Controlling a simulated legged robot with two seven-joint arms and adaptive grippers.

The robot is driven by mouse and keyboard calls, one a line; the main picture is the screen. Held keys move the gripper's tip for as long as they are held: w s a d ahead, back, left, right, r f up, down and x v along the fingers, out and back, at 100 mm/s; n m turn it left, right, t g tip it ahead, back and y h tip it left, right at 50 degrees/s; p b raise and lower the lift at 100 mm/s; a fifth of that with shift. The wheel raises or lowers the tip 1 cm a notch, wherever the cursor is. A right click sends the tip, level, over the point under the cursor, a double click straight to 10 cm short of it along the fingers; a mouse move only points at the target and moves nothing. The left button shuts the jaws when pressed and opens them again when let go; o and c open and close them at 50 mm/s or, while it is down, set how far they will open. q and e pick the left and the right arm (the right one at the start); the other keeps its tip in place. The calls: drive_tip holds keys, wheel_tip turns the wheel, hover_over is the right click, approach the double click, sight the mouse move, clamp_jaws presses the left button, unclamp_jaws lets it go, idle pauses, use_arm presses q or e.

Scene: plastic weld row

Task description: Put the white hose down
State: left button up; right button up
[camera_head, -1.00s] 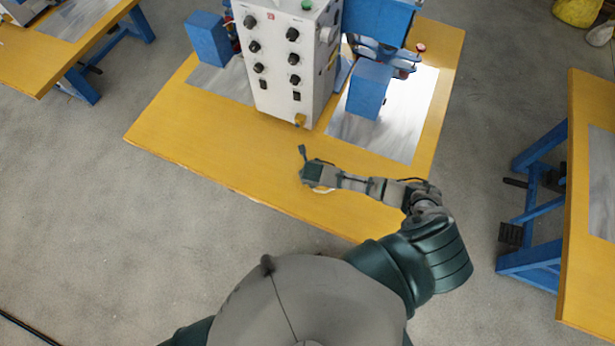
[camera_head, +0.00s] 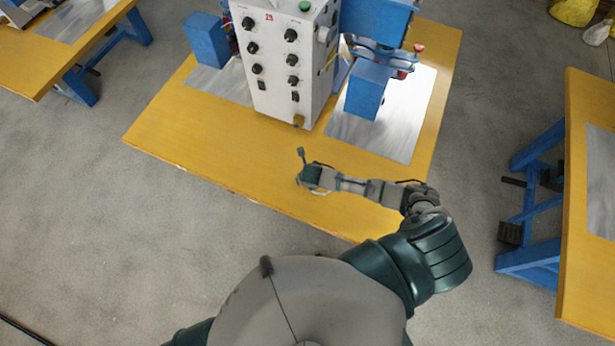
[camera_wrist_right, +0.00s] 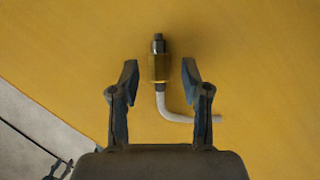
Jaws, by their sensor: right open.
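The white hose (camera_wrist_right: 162,105) shows in the right wrist view, with a brass-coloured fitting and a dark tip at its upper end. Its lower end bends to the right. It appears to lie on the yellow table top (camera_wrist_right: 245,60). My right gripper (camera_wrist_right: 160,78) is open, with one finger on each side of the fitting and a visible gap on both sides. In the head view my right gripper (camera_head: 308,176) is low over the table's front part and hides most of the hose. My left gripper is in neither view.
A white control box (camera_head: 285,60) with black knobs and a blue machine stand at the back of the table. A metal sheet (camera_head: 405,125) lies to the right. The table's front left is clear. Another yellow table (camera_head: 585,270) stands at the right.

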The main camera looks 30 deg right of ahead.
drive_tip(key=d+p+v, duration=0.1)
drive_tip(key=v, duration=1)
drive_tip(key=shift+a, duration=0.5)
